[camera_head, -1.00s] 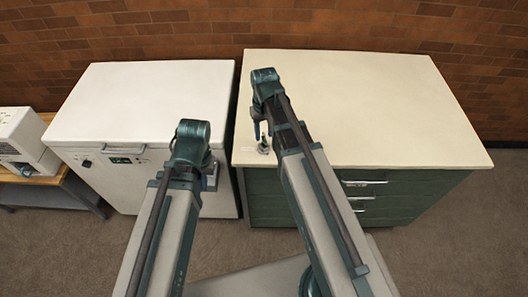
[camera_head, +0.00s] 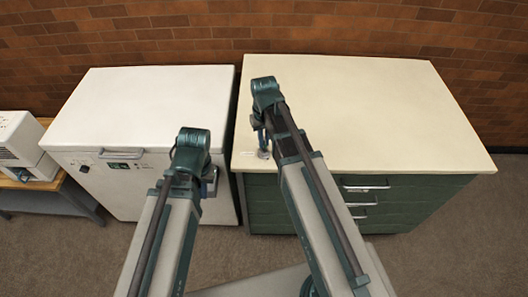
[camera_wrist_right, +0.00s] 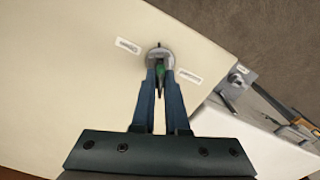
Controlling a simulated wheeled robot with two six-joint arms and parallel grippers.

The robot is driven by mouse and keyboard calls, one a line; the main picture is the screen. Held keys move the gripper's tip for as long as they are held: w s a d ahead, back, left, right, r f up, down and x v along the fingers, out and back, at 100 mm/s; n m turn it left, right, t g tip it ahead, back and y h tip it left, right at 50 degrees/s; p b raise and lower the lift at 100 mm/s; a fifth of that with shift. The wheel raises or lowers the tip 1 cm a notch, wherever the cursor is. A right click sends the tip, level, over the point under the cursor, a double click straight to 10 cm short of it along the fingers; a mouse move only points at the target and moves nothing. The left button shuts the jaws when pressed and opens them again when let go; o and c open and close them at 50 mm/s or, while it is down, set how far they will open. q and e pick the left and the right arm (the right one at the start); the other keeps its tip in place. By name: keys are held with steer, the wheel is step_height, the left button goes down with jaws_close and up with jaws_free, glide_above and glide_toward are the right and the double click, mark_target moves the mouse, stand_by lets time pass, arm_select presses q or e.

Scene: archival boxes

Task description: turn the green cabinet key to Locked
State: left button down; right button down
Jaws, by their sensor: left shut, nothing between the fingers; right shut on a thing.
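The green cabinet key (camera_wrist_right: 160,80) stands in a round grey lock (camera_wrist_right: 157,52) on the cream cabinet top (camera_wrist_right: 80,70), near its front left corner. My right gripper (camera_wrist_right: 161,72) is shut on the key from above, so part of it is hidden. In the head view my right gripper (camera_head: 263,145) is over the grey lock (camera_head: 264,154), and I cannot make out the key there. Two small white labels (camera_wrist_right: 128,46) (camera_wrist_right: 190,76) flank the lock; their text is too small to read. My left gripper (camera_head: 211,183) is shut and empty, in front of the white chest.
The green drawer cabinet (camera_head: 420,205) has a wide clear top. A white chest (camera_head: 145,100) stands to its left across a narrow gap. A white machine (camera_head: 18,145) sits on a low table at the far left. A brick wall (camera_head: 300,30) is behind.

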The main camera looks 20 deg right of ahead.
steer(key=m, duration=0.6)
steer(key=shift+m, duration=0.5)
steer(key=m, duration=0.5)
steer(key=shift+m, duration=0.9)
